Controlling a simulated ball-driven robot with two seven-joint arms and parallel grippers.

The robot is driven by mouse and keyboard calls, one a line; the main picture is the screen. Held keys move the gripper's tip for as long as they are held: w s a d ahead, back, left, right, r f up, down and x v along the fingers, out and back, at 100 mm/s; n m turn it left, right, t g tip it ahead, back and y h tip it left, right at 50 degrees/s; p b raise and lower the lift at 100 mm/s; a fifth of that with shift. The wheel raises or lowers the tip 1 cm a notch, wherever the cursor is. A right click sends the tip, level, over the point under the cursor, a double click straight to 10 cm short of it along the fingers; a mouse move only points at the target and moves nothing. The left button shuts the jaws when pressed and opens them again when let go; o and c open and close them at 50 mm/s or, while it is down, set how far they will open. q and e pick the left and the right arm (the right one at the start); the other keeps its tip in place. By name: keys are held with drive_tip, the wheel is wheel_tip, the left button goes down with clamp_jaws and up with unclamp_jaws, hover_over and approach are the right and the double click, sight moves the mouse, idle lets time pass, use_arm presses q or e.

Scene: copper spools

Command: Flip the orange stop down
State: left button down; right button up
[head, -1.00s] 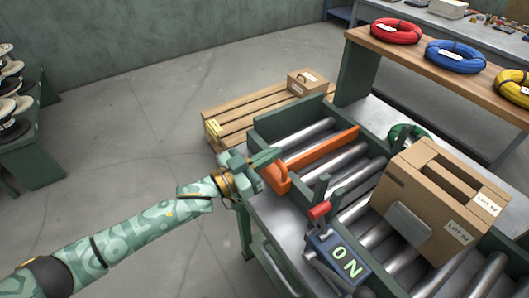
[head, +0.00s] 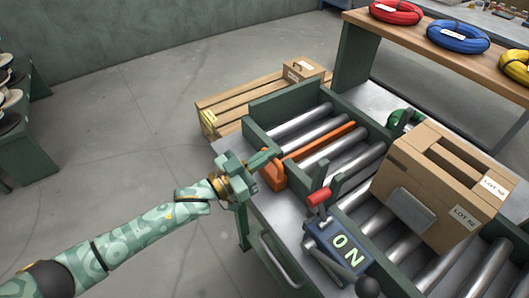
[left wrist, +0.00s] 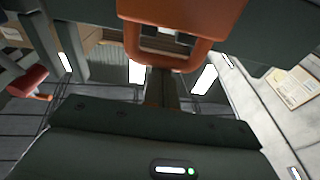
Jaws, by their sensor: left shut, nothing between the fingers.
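The orange stop (head: 318,144) is a long bar across the roller conveyor, lying low between the rollers. Its near end has an orange loop handle (head: 273,172). In the left wrist view the orange handle (left wrist: 190,52) fills the top middle, close beyond the fingers. My left gripper (head: 264,160) is shut and empty, beside and just above the handle end. I cannot tell if the fingertips touch the handle. My right gripper is out of view.
A cardboard box (head: 440,185) sits on the rollers to the right. A red-handled lever (head: 320,196) and an ON panel (head: 342,250) stand at the near side. A green rail (head: 275,102) bounds the left end. Open floor lies left.

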use_arm(q)
drive_tip(key=shift+f, duration=0.15)
